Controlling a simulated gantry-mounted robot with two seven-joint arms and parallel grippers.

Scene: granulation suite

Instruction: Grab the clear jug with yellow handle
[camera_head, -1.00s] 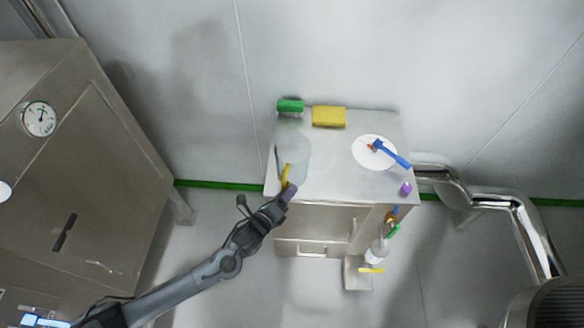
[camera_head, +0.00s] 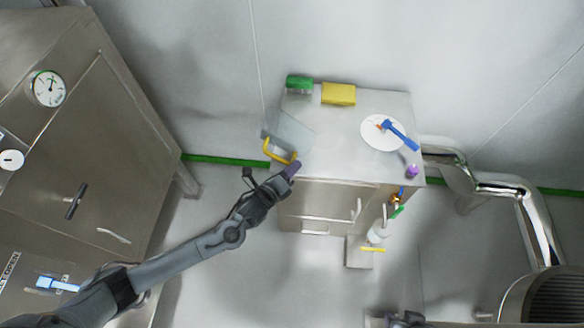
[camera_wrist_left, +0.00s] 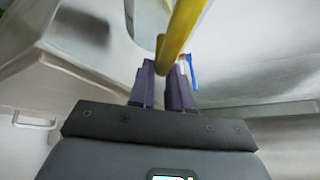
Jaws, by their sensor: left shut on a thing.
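The clear jug (camera_head: 291,130) is at the front left corner of the steel cabinet top, tilted, with its yellow handle (camera_head: 268,148) towards the left and front. My left gripper (camera_head: 294,165) is at the lower end of the handle and shut on it. In the left wrist view the yellow handle (camera_wrist_left: 182,30) runs down between the two purple fingers (camera_wrist_left: 165,82). I cannot tell whether the jug's base still touches the cabinet top.
The cabinet top (camera_head: 345,155) also holds a green block (camera_head: 299,84), a yellow block (camera_head: 338,94), a white plate (camera_head: 378,140) with a blue-handled tool (camera_head: 400,134), and a purple item (camera_head: 412,171).

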